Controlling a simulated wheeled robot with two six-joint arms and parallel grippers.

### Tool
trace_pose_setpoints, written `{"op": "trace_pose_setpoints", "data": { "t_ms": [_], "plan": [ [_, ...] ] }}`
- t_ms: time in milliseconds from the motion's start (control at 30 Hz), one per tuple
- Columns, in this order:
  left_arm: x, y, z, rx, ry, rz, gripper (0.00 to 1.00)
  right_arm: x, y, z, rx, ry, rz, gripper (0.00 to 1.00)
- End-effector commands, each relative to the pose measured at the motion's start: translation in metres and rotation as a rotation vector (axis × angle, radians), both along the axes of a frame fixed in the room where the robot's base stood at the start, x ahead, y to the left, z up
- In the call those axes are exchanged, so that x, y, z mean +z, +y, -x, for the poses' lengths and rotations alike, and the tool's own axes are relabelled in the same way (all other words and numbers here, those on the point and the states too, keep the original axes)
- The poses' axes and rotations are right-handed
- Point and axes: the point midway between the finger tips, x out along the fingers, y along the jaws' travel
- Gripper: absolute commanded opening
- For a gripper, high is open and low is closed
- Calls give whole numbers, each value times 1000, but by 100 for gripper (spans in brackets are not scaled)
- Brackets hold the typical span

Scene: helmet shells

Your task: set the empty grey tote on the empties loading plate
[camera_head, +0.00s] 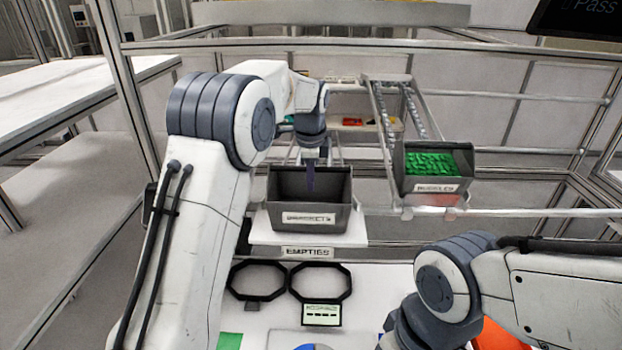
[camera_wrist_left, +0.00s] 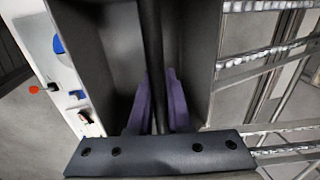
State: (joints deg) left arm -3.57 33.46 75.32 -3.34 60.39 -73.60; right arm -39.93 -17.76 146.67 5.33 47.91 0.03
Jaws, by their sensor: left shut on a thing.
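The empty dark grey tote (camera_head: 285,187), with a white label on its front, sits upright at the white empties loading plate (camera_head: 262,235), above the "EMPTIES" sign. I cannot tell whether its bottom rests fully on the plate. My left gripper (camera_head: 311,178) reaches over the tote from behind. In the left wrist view its purple fingers (camera_wrist_left: 158,108) stand on both sides of a thin dark tote wall (camera_wrist_left: 153,40), shut on it. The tote's inside shows no parts. My right arm enters at lower right, and its gripper is out of view.
A second grey tote (camera_head: 437,186) with green parts stands on the roller rack to the right. Two black octagonal rings (camera_head: 257,281) and a small green-screened display (camera_head: 321,313) lie on the white table in front. Red and yellow items sit on the back shelf.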

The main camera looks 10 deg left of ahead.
Motion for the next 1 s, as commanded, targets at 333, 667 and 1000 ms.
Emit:
{"op": "trace_pose_setpoints", "data": {
  "t_ms": [333, 667, 1000],
  "plan": [
    [-7, 0, 0, 0, -1, 0, 0, -4, 0, 0, 0, 0, 0, 50],
    [-7, 0, 0, 0, -1, 0, 52, -4, 0, 0, 0, 0, 0, 50],
    [13, -1, 3, 0, -5, 0, 52, -11, 0, 0, -2, 0, 0, 50]
  ]
}}
